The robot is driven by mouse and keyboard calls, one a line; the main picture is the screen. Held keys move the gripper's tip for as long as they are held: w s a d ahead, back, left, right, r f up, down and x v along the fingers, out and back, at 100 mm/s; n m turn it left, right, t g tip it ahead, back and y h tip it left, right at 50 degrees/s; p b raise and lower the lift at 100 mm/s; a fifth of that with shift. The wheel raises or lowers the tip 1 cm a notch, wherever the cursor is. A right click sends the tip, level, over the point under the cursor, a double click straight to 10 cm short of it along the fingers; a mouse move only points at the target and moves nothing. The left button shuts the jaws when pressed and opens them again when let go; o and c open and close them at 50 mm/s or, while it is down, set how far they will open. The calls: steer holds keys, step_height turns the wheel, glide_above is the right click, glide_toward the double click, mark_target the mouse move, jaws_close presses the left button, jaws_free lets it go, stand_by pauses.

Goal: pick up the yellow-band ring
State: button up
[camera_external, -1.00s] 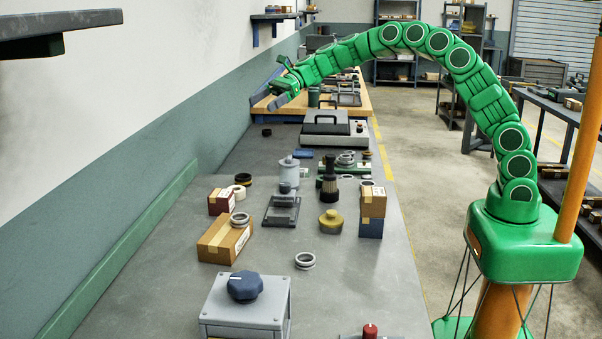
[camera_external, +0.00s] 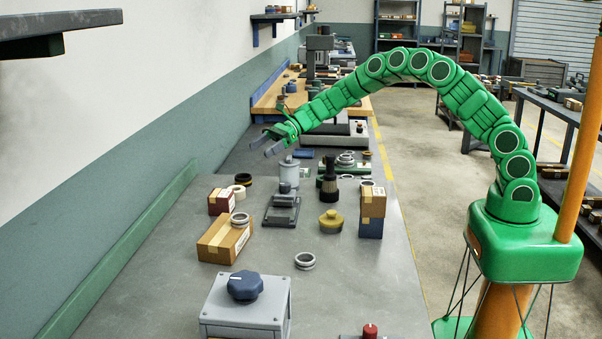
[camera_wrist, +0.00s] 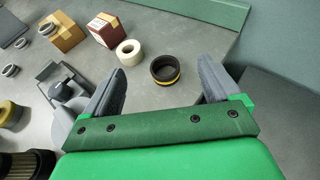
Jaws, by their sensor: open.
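The yellow-band ring (camera_wrist: 166,70) is a black ring with a yellow stripe. It lies on the grey bench, and in the wrist view it sits between the two open fingers, beyond their tips. In the external view the ring (camera_external: 243,178) is near the bench's left side, at the back. My gripper (camera_external: 268,145) is open and empty, raised above the bench and to the right of the ring there. Its fingers also show in the wrist view (camera_wrist: 162,85). A white ring (camera_wrist: 129,52) lies just left of the yellow-band ring, close beside it.
A red-brown box (camera_wrist: 105,30) and a cardboard box (camera_wrist: 62,32) stand beyond the white ring. A grey cylindrical device (camera_external: 289,172) stands right of the yellow-band ring. A green rail (camera_wrist: 190,10) edges the bench. Bare bench lies right of the ring in the wrist view.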

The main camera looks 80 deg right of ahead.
glide_toward(237, 181)
steer(key=shift+d+f+x, duration=0.1)
steer(key=shift+x, duration=0.9)
steer(key=shift+d+f+x, duration=0.15)
steer(key=shift+x, duration=0.8)
steer(key=shift+d+f+x, duration=0.1)
steer(key=shift+x, duration=0.9)
steer(key=shift+w, duration=0.15)
steer(key=c, duration=1.3)
steer(key=shift+o, duration=0.2)
steer(key=shift+r, duration=0.1)
